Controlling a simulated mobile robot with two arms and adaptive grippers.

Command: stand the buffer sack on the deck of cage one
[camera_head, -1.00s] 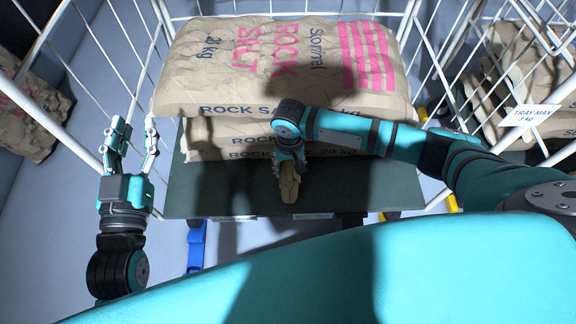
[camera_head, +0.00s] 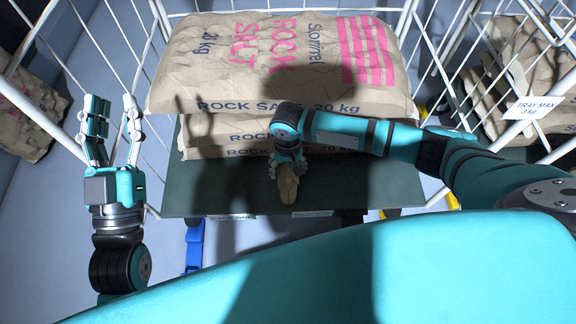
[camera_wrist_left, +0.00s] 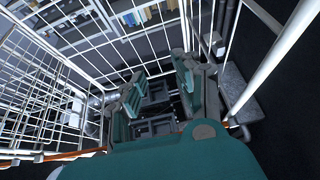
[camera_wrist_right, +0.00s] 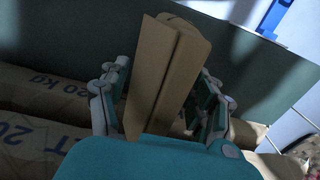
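The buffer sack, a small tan paper sack (camera_head: 288,188), is upright or nearly so on the bare front strip of the dark green deck (camera_head: 385,190). My right gripper (camera_head: 287,165) reaches down over it, with a finger on each side. In the right wrist view the creased sack (camera_wrist_right: 165,75) lies between the spread fingers (camera_wrist_right: 165,100), with a dark gap at the right finger. Contact on the left is unclear. My left gripper (camera_head: 114,125) is open and empty, raised at the cage's left side. Its open fingers also show in the left wrist view (camera_wrist_left: 160,90).
Large rock salt sacks (camera_head: 285,65) lie stacked on the deck behind the small sack. White wire walls (camera_head: 420,55) flank the deck. More sacks sit in another cage at right, with a "TRAY MAX 3 kg" label (camera_head: 533,109). Other sacks (camera_head: 28,115) are at left.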

